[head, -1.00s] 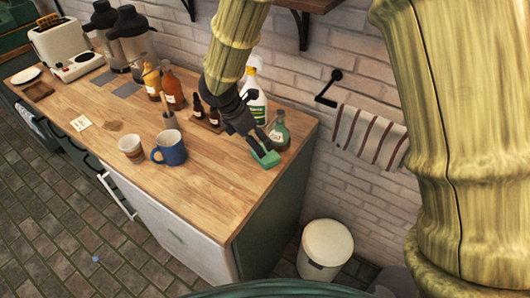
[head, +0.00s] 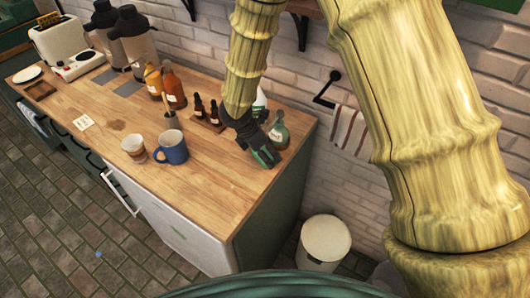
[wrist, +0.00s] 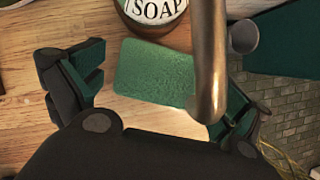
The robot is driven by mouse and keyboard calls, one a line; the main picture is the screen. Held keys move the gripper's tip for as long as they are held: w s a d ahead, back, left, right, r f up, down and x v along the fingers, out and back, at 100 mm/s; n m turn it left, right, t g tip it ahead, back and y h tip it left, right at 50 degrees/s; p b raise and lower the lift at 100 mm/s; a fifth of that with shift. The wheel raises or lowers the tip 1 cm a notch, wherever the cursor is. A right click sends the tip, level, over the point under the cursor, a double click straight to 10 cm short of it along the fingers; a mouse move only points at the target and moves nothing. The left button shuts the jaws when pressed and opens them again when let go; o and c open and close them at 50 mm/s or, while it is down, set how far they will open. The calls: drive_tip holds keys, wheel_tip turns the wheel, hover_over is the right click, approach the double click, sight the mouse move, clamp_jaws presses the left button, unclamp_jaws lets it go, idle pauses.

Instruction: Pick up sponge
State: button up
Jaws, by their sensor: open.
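The green sponge (wrist: 158,72) lies flat on the wooden counter, just in front of the soap bottle (head: 279,130). The bottle's labelled base also shows at the top of the wrist view (wrist: 153,12). My gripper (head: 262,157) is over the sponge near the counter's right end and hides part of it in the head view. In the wrist view my gripper (wrist: 157,92) is open, with one finger to the left of the sponge and the other to its lower right, partly behind a metal rod. I cannot tell how high the fingers are above the counter.
A blue mug (head: 173,148) and a white-brown cup (head: 134,147) stand left of my gripper. Small dark dropper bottles (head: 207,112) stand close behind-left. A spray bottle (head: 260,103) is partly hidden by my arm. The counter's front middle (head: 200,190) is clear.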

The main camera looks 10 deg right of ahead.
drive_tip(key=shift+w+f, duration=0.1)
drive_tip(key=shift+f, duration=0.15)
drive_tip(key=c, duration=0.7)
drive_tip(key=shift+r, duration=0.1)
drive_tip(key=shift+r+b, duration=0.3)
drive_tip(key=shift+r, duration=0.1)
drive_tip(key=shift+s+r+b, duration=0.2)
drive_tip(key=shift+r+b, duration=0.5)
drive_tip(key=shift+r, duration=0.5)
drive_tip(key=s+a+b, duration=0.1)
drive_tip(key=s, duration=0.3)
drive_tip(key=s+a+r+b, duration=0.1)
drive_tip(key=s+a+b, duration=0.1)
drive_tip(key=s, duration=0.3)
drive_tip(key=s+a+b, duration=0.1)
drive_tip(key=s, duration=0.4)
drive_tip(key=shift+a+r, duration=0.25)
drive_tip(key=shift+a, duration=0.15)
drive_tip(key=shift+s+a, duration=0.1)
drive_tip(key=shift+s, duration=0.35)
